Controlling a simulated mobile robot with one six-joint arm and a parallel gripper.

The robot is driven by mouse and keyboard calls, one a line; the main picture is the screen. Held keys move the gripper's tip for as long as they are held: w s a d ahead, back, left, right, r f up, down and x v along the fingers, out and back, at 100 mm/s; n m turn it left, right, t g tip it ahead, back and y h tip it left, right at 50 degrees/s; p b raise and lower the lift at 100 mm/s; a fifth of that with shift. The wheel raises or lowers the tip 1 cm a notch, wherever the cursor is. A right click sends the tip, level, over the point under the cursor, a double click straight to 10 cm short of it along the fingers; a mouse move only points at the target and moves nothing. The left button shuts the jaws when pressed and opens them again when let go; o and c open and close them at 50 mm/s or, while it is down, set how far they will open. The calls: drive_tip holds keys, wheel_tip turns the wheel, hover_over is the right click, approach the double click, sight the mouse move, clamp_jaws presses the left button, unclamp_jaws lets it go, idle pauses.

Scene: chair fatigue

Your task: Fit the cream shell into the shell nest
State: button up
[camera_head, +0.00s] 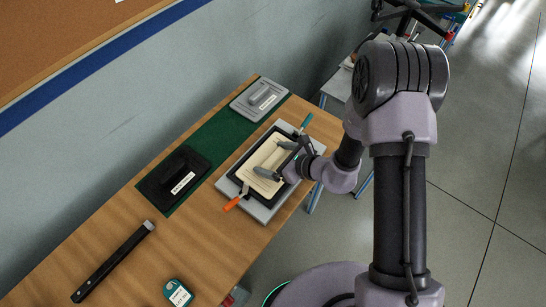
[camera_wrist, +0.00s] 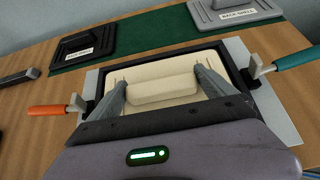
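The cream shell (camera_head: 259,166) is a pale rectangular plate with a raised block across its middle. It lies over the dark-framed shell nest (camera_wrist: 91,86) on a grey base plate, inside the frame's outline. A dark strip shows at its far and right edges in the wrist view; whether it is fully seated I cannot tell. My gripper (camera_head: 280,160) reaches in from the right. In the wrist view (camera_wrist: 160,80) its two grey fingers sit against both ends of the raised block of the shell (camera_wrist: 163,88), with no clear gap. The shell's near edge is hidden by my gripper.
A clamp with an orange handle (camera_wrist: 50,110) and one with a teal handle (camera_wrist: 297,60) flank the nest. A black back shell (camera_head: 173,180) and a grey back shell (camera_head: 260,99) lie on the green mat (camera_head: 214,135). A black bar (camera_head: 112,263) and a teal device (camera_head: 178,293) lie nearer.

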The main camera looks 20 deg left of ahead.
drive_tip(key=shift+r, duration=0.15)
drive_tip(key=p+v, duration=0.2)
drive_tip(key=v, duration=1)
drive_tip(key=s+r+n+g, duration=0.35)
drive_tip(key=r+n, duration=0.45)
drive_tip(key=r, duration=0.7)
drive_tip(key=s+d+r+n+t+h, duration=0.5)
drive_tip(key=s+d+r+n+h, duration=0.3)
drive_tip(key=s+d+r+n, duration=0.2)
drive_tip(key=d+r, duration=0.2)
drive_tip(key=d, duration=0.1)
drive_tip(key=shift+d, duration=0.3)
